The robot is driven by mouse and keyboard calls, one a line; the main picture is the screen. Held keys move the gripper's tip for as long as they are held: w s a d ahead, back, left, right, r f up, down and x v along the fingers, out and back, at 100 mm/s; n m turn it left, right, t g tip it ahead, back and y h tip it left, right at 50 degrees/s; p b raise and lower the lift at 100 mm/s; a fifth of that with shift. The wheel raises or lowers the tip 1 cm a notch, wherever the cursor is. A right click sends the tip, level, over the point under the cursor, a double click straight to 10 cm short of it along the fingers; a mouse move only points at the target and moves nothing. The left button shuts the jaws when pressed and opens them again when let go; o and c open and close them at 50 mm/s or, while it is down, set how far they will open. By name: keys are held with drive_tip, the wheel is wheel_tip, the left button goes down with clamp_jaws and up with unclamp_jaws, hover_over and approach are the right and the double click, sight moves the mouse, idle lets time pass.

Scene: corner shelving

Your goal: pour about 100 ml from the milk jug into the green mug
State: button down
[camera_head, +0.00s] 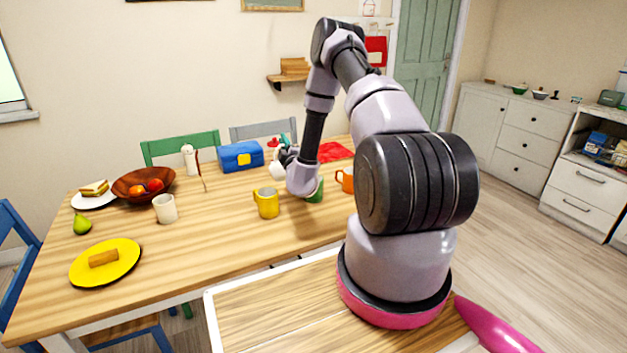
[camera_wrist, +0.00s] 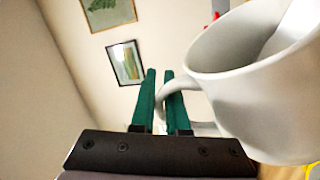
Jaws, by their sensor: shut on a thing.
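My gripper (camera_wrist: 161,76) is shut on the handle of the white milk jug (camera_wrist: 265,110), with its green fingers on either side of the handle. The jug's rim and part of its inside show in the wrist view; I cannot tell the milk level. In the head view the jug (camera_head: 277,171) is a small white shape beside my wrist, above the table and partly hidden. The green mug (camera_head: 316,193) stands on the table just right of my wrist, which hides part of it.
A yellow mug (camera_head: 266,203) stands left of the green mug, and an orange mug (camera_head: 346,179) to its right. A blue box (camera_head: 240,157), white cup (camera_head: 165,208), fruit bowl (camera_head: 143,184) and yellow plate (camera_head: 105,263) are further left.

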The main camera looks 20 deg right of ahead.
drive_tip(key=shift+s+d+r+m+h, duration=0.15)
drive_tip(key=shift+d+r+m+h, duration=0.2)
drive_tip(key=shift+d+m, duration=0.35)
idle(0.7)
drive_tip(key=shift+s+d+f+m, duration=0.15)
drive_tip(key=shift+d+m, duration=0.6)
drive_tip(key=shift+m, duration=0.05)
drive_tip(key=a, duration=0.1)
drive_tip(key=n, duration=0.1)
drive_tip(key=a, duration=0.1)
drive_tip(key=shift+w+a+r+n, duration=0.25)
drive_tip(key=shift+a+n, duration=0.05)
drive_tip(key=shift+a, duration=0.05)
drive_tip(key=n, duration=0.1)
drive_tip(key=a+n, duration=0.1)
drive_tip(key=f+n+y, duration=0.1)
drive_tip(key=shift+w+a, duration=0.25)
drive_tip(key=shift+a, duration=0.05)
drive_tip(key=shift+a+r+n+y, duration=0.1)
drive_tip(key=shift+a+n+y, duration=0.2)
drive_tip(key=shift+n, duration=0.2)
drive_tip(key=shift+w+a+n+g+y, duration=0.1)
drive_tip(key=shift+a+n+g+y, duration=0.1)
drive_tip(key=shift+a+n, duration=0.4)
drive_tip(key=shift+w+a+n+g+y, duration=0.1)
drive_tip(key=shift+a+n+g, duration=0.15)
drive_tip(key=shift+n, duration=0.65)
drive_tip(key=shift+a, duration=0.15)
